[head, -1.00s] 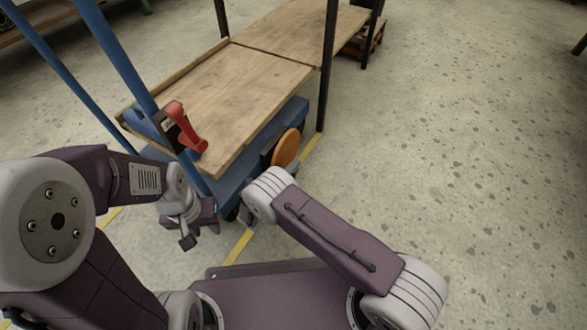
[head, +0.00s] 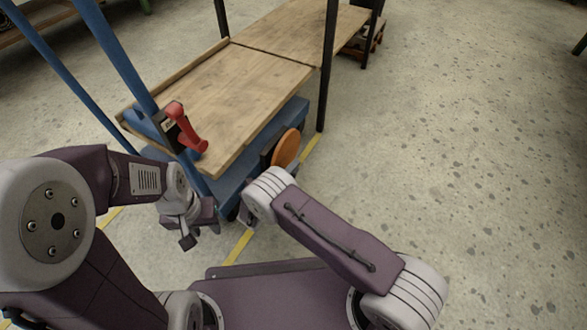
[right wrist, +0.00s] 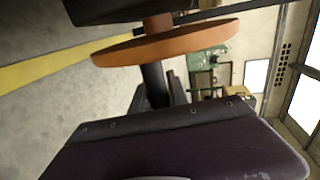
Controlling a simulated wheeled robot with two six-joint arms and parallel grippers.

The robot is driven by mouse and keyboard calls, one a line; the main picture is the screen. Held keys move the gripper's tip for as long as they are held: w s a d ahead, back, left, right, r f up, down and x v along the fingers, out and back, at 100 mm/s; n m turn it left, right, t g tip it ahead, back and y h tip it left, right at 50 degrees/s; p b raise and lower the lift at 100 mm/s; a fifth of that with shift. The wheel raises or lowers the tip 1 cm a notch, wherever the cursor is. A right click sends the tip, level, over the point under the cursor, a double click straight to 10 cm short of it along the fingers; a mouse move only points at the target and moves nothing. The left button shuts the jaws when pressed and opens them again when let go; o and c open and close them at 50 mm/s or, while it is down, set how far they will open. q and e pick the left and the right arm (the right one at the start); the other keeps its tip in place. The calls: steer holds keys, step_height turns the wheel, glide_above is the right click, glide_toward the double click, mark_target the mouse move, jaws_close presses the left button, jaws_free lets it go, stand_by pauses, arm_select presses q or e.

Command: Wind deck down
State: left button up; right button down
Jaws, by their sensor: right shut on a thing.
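The wooden deck (head: 225,90) lies on a blue lift cart (head: 240,178). An orange disc-shaped wheel (head: 286,148) is on the cart's near right side; it also shows in the right wrist view (right wrist: 165,43), with a black handle (right wrist: 153,80) standing out from it. My right gripper (right wrist: 158,92) is shut on that handle; in the head view my arm mostly hides it. My left gripper (head: 195,235) hangs in front of the cart's near end, below the red lever (head: 186,127), touching nothing that I can see. Its jaw opening is unclear.
Blue push bars (head: 115,55) rise at the cart's left end. Black posts (head: 327,70) and a second wooden surface (head: 305,30) stand beyond the deck. A yellow floor line (head: 238,247) runs beside the cart. The floor at right is clear.

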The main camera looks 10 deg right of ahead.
steer(key=shift+w+d+r+g+y+p, duration=0.1)
steer(key=shift+r+g+y+p, duration=0.55)
steer(key=shift+p, duration=1.45)
steer(key=shift+w+r+g+y+p, duration=0.1)
steer(key=shift+r+g+y+p, duration=0.15)
steer(key=shift+g+y+p, duration=1.3)
steer(key=shift+w+d+r+g+h+p, duration=0.1)
steer(key=shift+r+g+p, duration=0.45)
steer(key=shift+p, duration=2.1)
steer(key=shift+f, duration=0.15)
steer(key=c, duration=1.3)
jaws_free()
